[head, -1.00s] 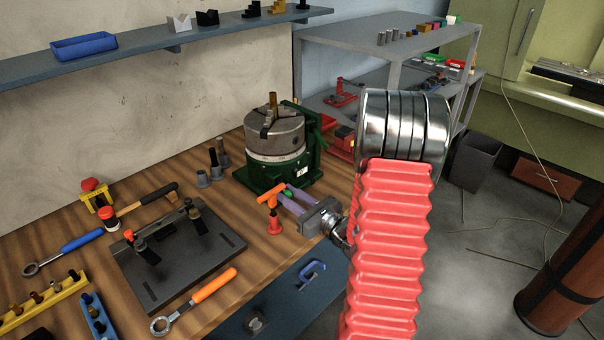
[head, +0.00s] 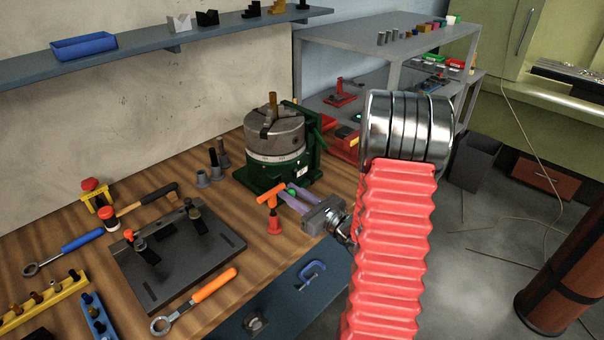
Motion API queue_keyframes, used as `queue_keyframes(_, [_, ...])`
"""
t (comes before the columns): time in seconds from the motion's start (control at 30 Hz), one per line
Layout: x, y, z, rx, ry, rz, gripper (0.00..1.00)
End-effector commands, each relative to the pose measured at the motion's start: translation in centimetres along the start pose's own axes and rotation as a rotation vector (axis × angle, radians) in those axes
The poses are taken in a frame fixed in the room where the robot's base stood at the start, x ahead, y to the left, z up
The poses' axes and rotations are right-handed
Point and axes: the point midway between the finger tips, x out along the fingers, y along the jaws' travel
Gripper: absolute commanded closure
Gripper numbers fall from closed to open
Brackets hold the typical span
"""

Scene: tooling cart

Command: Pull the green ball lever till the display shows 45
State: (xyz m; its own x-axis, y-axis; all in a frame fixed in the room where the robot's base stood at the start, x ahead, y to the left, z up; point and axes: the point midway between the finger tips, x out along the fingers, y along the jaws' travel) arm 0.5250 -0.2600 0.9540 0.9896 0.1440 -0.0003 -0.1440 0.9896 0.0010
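The rotary table (head: 275,155) has a green base and a grey three-jaw chuck, and stands on the wooden bench near the wall. A small white display (head: 301,172) is on its front right; its digits are too small to read. The green ball (head: 292,192) of the lever shows as a small spot in front of the base; the rest of the lever is hidden. My gripper (head: 294,194) reaches in from the right, with its purple fingers at the ball. I cannot tell whether the fingers touch it or are closed on it.
An orange-handled red tool (head: 273,212) stands close to the left of my fingers. A dark fixture plate (head: 175,255) and an orange-handled wrench (head: 200,298) lie further left. Dark posts (head: 216,162) stand left of the rotary table. Open floor lies right of the bench.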

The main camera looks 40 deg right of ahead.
Motion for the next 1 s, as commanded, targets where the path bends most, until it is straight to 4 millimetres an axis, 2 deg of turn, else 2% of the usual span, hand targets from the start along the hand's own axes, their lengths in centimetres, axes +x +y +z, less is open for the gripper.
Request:
queue_keyframes(0.33, [0.0, -0.6, 0.1, -0.003, -0.002, -0.01, 1.0])
queue_keyframes(0.6, [-0.1, -1.9, 0.1, -0.004, -0.002, -0.011, 1.0])
queue_keyframes(1.0, [0.0, -2.2, 0.1, -0.003, -0.002, -0.011, 1.0])
